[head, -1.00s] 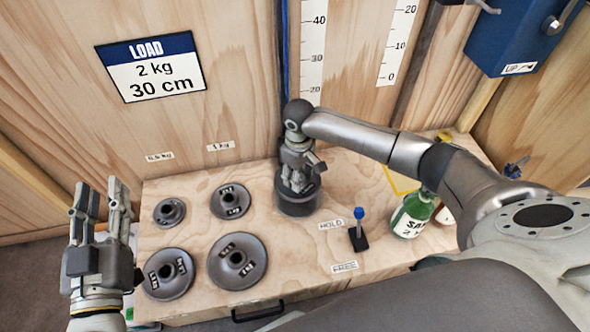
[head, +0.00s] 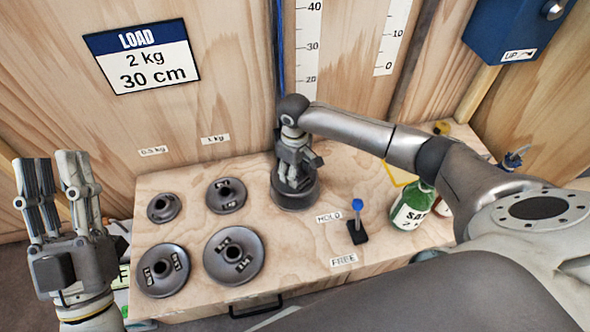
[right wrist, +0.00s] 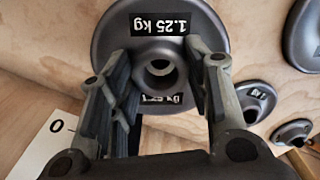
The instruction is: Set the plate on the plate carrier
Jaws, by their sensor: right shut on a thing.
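My right gripper (head: 293,172) points down at the back of the wooden bench. It is shut on a dark grey plate labelled 1.25 kg (right wrist: 212,35), gripping around its raised hub in the right wrist view. In the head view a dark round body (head: 297,201) shows under the fingers. I cannot tell how much of it is the plate and how much the plate carrier, or whether they touch. The hub's centre hole shows between the fingers (right wrist: 157,60). My left gripper (head: 50,165) is open and empty, fingers up, left of the bench.
Several other grey plates, such as one at the front (head: 234,257), lie on the bench's left half. A blue-knobbed lever (head: 357,222) stands between HOLD and FREE labels. A green bottle (head: 412,208) stands to its right. A load sign (head: 146,60) reads 2 kg, 30 cm.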

